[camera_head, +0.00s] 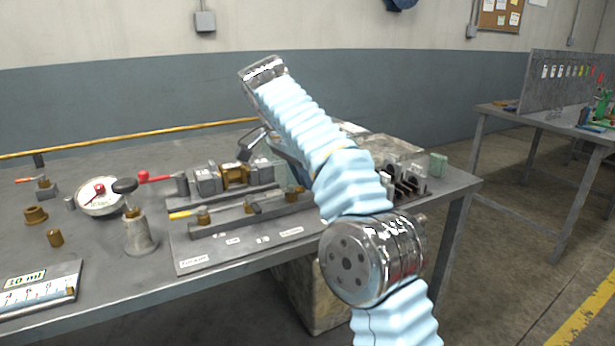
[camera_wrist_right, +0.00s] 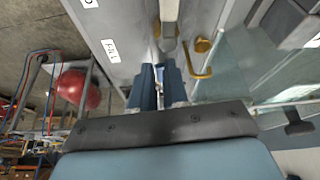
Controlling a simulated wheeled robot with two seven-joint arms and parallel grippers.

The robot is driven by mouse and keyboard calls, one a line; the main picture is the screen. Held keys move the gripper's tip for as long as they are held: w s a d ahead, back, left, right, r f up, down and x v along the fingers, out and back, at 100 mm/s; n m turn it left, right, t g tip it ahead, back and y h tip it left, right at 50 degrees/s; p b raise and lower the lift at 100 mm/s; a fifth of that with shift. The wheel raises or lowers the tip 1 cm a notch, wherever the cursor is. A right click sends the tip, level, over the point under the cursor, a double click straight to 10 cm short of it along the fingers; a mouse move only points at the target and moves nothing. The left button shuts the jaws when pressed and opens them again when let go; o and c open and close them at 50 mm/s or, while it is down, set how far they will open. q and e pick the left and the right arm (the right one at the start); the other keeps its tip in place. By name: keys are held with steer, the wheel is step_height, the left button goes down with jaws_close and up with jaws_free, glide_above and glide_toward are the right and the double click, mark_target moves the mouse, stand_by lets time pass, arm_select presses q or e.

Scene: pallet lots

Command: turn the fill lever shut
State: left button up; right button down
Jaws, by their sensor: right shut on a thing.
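The fill station is a grey panel (camera_head: 195,262) with small labels on the front part of the bench. The FILL label (camera_wrist_right: 110,50) shows beside my right gripper (camera_wrist_right: 160,85) in the right wrist view. The right gripper's blue fingers are shut on a thin part by that label, which I take for the fill lever; the fingers hide most of it. A brass valve with a yellow lever (camera_wrist_right: 200,68) stands apart to the right of the fingers. In the head view my right arm covers much of the fill spot. My left gripper is out of view.
A round dial (camera_head: 98,196), a red-knobbed lever (camera_head: 150,177), a grey post (camera_head: 138,235) and a 10 ml scale plate (camera_head: 42,290) crowd the bench's left side. A clamp block with brass (camera_head: 235,175) stands behind the panel. Another bench (camera_head: 540,125) is at the right.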

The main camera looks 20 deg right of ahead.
steer(key=shift+w, duration=0.1)
stand_by(0.5)
steer(key=c, duration=1.1)
jaws_free()
